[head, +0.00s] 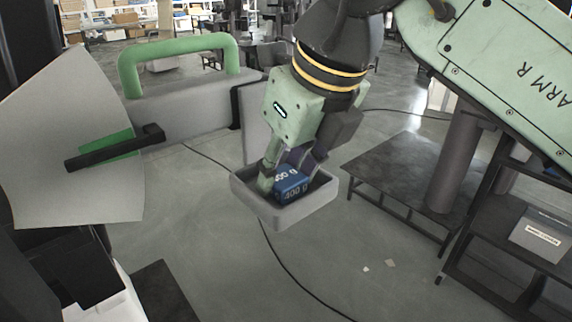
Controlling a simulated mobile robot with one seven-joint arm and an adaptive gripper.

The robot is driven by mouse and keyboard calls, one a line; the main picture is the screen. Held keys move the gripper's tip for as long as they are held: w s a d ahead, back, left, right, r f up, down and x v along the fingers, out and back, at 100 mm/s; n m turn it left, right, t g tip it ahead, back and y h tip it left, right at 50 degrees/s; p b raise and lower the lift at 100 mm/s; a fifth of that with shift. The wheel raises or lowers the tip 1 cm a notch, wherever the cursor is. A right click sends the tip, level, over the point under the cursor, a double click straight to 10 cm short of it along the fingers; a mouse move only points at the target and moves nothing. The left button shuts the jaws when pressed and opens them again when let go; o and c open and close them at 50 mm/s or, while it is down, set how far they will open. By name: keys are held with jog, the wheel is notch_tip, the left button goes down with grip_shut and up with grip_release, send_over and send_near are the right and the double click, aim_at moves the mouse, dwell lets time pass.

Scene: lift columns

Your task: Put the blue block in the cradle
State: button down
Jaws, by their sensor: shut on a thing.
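The blue block (293,186), with white "400 g" markings on it, is at the middle of the head view. The cradle appears to be the grey open tray (287,222) with a raised rim. My gripper (287,173) reaches down into the tray with its fingers shut on the block. The block is within the tray's rim in this view. I cannot tell whether its underside touches the tray floor, as the front wall hides its lower edge.
A grey body with a green handle (180,50) stands behind and to the left. A pale curved panel with a black bar (115,148) is at the left. A dark table (400,185) is at the right. A cable (285,285) runs across the open floor.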

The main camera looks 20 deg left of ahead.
jog(key=c, duration=1.3)
grip_release()
jog(key=shift+r+p, duration=0.35)
jog(key=shift+p, duration=0.05)
jog(key=b+v, duration=0.2)
jog(key=v, duration=1)
